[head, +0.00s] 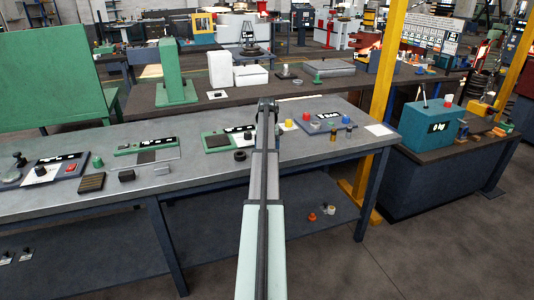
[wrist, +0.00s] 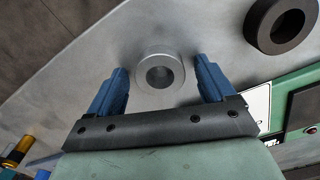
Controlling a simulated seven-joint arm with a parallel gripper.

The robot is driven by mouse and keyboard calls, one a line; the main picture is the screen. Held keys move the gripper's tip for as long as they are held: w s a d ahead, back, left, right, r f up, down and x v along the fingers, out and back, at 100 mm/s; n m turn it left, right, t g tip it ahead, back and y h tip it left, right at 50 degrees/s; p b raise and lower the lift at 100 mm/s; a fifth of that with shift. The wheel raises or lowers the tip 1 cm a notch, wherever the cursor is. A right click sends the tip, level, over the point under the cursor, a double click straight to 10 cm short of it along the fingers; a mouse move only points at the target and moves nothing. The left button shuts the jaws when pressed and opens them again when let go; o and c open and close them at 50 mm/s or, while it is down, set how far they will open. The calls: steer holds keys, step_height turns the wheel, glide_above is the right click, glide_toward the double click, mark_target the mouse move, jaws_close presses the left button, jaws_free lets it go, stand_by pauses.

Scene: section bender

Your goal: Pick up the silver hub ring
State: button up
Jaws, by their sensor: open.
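The silver hub ring (wrist: 147,72) lies on the grey metal table top in the wrist view, its dark hole facing the camera. My gripper (wrist: 163,78) is open, with one blue finger on each side of the ring. The ring shows between and slightly beyond the fingertips, with gaps on both sides, so it is not gripped. I cannot tell how high the fingers are above the table. In the head view my arm reaches over the table and hides the ring and most of the gripper.
A dark ring (wrist: 280,25) lies to the right of the silver one in the wrist view; it also shows in the head view (head: 240,155). A green-framed panel (head: 228,138) is close by. Yellow (head: 288,123) and red-topped parts stand right of my arm. A yellow post (head: 384,90) rises behind the table.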

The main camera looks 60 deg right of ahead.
steer(key=shift+c, duration=0.3)
steer(key=c, duration=1.3)
steer(key=shift+r, duration=0.1)
